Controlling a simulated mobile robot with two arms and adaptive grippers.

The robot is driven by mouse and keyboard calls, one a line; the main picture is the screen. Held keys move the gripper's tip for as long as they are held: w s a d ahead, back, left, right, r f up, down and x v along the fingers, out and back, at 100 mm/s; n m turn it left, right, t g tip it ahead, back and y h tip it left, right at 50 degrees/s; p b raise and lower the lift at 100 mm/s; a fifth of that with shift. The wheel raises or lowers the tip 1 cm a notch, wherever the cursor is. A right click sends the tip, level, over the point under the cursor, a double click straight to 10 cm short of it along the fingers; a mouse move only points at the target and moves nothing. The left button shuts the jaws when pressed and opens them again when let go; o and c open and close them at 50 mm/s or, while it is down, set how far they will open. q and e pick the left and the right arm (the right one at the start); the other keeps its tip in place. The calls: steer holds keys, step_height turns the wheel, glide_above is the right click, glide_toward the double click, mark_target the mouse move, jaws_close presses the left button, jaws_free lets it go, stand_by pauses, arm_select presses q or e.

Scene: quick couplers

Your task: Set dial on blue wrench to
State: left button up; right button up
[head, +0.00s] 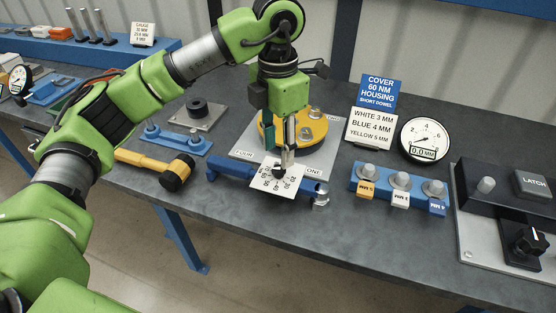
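The blue wrench (229,170) lies near the table's front edge, before the grey plate with the yellow round housing. Its white dial plate (289,186) carries printed numbers and a black knob (279,173). Which number is set is too small to read. My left gripper (284,163) points straight down over the dial, with its fingertips at the knob. The fingers look close together, but whether they grip the knob or only stand at it is not clear. My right gripper is not in view.
The yellow housing (308,128) sits directly behind the gripper. A sign (380,93) reads "COVER 60 NM HOUSING". A gauge (424,139) and a blue rack of sockets (383,191) stand to the right. A yellow-and-black mallet (176,173) lies left of the wrench.

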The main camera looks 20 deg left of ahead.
mark_target(278, 169)
arm_select(q)
step_height(278, 169, up, 6)
steer(key=shift+r, duration=0.25)
stand_by(0.5)
